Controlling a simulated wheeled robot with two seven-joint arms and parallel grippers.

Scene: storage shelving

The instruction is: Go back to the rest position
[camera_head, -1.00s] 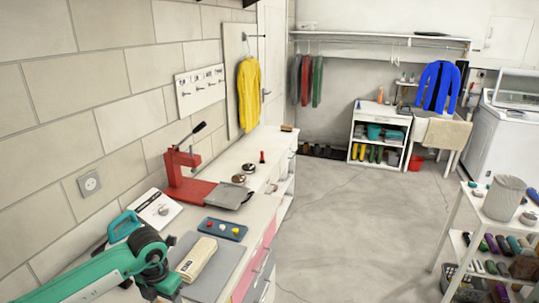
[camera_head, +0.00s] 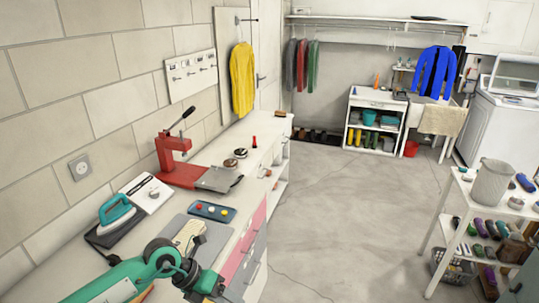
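My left arm comes in from the bottom left, turquoise with dark joints. Its dark end, my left gripper (camera_head: 212,287), is low over the near end of the white workbench (camera_head: 232,253). The fingers are too small and dark to tell open from shut. A folded cream cloth (camera_head: 188,234) lies on a grey mat (camera_head: 212,240) just beyond the arm, partly hidden by it. A small dark green piece shows at the bottom right edge; I cannot tell whether it is part of my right arm. No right gripper is clearly visible.
The bench also holds a teal iron (camera_head: 116,214), a red press (camera_head: 178,160) and a blue tray of coloured pieces (camera_head: 212,211). A white rack (camera_head: 452,207) with a grey pitcher (camera_head: 491,182) stands at right. The floor (camera_head: 345,215) between them is clear.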

